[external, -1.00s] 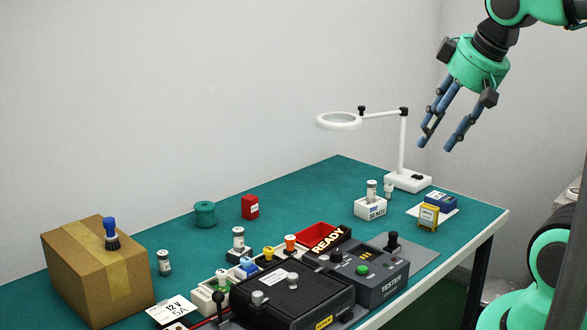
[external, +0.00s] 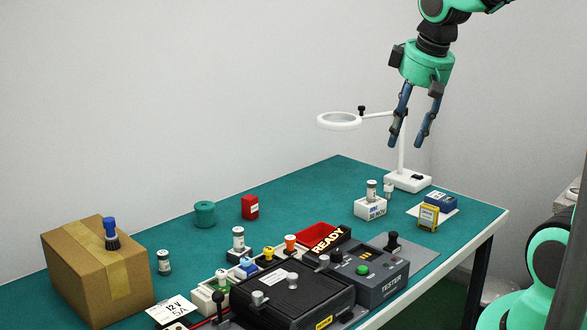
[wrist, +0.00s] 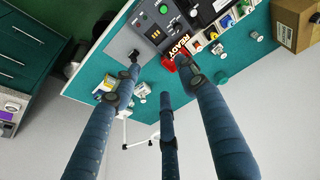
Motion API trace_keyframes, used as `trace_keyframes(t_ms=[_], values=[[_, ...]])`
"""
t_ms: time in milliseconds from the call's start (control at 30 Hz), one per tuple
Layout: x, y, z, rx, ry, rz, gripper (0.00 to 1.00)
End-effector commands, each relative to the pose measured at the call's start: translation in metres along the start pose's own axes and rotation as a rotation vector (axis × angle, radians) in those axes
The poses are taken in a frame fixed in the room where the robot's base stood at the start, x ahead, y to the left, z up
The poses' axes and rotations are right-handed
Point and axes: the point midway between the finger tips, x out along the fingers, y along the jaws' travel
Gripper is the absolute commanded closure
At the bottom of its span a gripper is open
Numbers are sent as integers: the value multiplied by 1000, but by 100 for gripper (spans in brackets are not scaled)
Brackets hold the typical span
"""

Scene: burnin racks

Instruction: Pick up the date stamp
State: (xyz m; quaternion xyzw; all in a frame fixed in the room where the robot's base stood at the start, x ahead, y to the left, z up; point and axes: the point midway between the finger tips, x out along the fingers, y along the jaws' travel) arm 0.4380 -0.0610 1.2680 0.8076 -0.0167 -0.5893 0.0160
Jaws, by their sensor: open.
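A small yellow block with a dark top and a pale label (external: 428,217), which looks like the date stamp, stands upright on the right part of the green bench. It is on or beside a white sheet, just in front of a blue box (external: 440,200). My gripper (external: 407,143) is open and empty, its blue fingers pointing down, in the air well above the bench near the magnifier lamp. In the wrist view my gripper's spread fingers (wrist: 160,72) frame the bench from above. The stamp is too small there to make out clearly.
The white magnifier lamp (external: 402,150) stands behind the stamp. A white block with a vial (external: 370,208) is to its left. A cardboard box (external: 98,270) is far left.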

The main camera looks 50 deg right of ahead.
Motion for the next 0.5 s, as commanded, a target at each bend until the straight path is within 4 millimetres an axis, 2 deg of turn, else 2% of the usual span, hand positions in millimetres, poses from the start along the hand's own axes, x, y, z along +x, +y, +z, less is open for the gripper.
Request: trace_keyframes(t_ms=[33, 200, 500], values=[[13, 9, -8, 4, -23, 2, 57], [53, 36, -30, 2, -85, 3, 57], [137, 91, -52, 2, -194, -9, 57]])
